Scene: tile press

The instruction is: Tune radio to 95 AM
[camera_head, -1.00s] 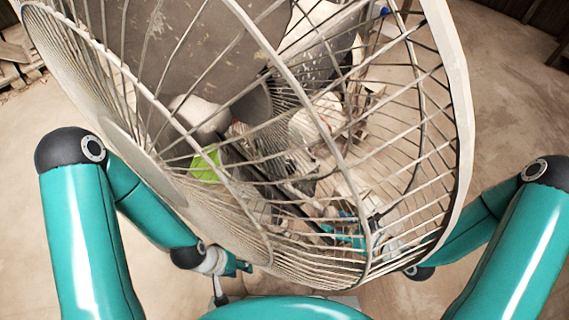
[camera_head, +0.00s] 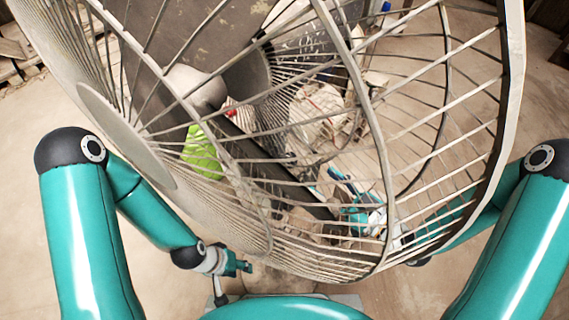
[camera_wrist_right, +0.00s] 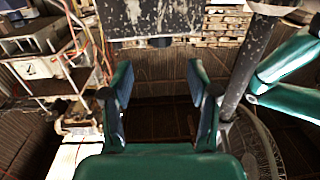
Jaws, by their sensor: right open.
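No radio can be made out for certain in either view. My right gripper (camera_wrist_right: 160,84) is open and empty in the right wrist view, its two fingers wide apart. In the head view, parts of my right gripper (camera_head: 358,204) show behind the wires of a large fan cage. My left gripper (camera_head: 238,266) is low at the lower left of that cage; its fingers are too small to tell open from shut. A grey metal equipment box with a white label (camera_wrist_right: 38,68) stands at the left of the right wrist view; I cannot tell what it is.
The pale wire fan cage (camera_head: 376,110) fills most of the head view and hides much behind it. A bright green object (camera_head: 203,152) shows through it. A dark scuffed panel (camera_wrist_right: 150,18) is ahead of my right gripper. Bare floor (camera_head: 35,125) lies at the left.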

